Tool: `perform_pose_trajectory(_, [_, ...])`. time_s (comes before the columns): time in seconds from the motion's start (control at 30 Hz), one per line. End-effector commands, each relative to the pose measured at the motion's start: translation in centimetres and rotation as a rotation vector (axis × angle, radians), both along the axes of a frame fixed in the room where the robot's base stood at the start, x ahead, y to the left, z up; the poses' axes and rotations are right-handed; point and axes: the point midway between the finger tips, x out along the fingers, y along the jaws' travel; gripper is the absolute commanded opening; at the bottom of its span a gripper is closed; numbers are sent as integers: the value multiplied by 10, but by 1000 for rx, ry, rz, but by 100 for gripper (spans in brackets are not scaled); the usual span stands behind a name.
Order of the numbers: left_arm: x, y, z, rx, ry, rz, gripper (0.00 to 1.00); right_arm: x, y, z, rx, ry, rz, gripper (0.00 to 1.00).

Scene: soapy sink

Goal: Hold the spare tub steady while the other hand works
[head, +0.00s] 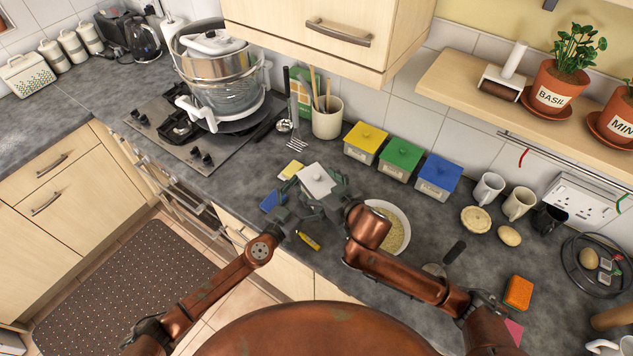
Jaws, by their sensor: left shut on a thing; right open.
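The spare tub, a pale tub with a light grey lid (317,181), stands on the dark worktop in the middle of the view. My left gripper (290,196) is shut on the tub at its left side; the exact contact is small and partly hidden. My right gripper (335,192) is open at the tub's right and front side, close to it. I cannot tell whether its fingers touch the tub. The grippers hide much of the tub's lower body.
A blue sponge (272,200) and a yellow sponge (291,170) lie left of the tub. A yellow-handled tool (308,240) lies in front. A bowl (401,215) stands right, partly behind my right arm. Yellow (365,138), green (401,157) and blue (440,173) tubs line the back.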

Motion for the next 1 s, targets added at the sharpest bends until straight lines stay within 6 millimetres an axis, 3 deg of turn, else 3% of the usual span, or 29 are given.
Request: perform_pose_trajectory(1.0, [0,-1,2,-2,-3,-2,50,-3,3,-1,4,5,7,7])
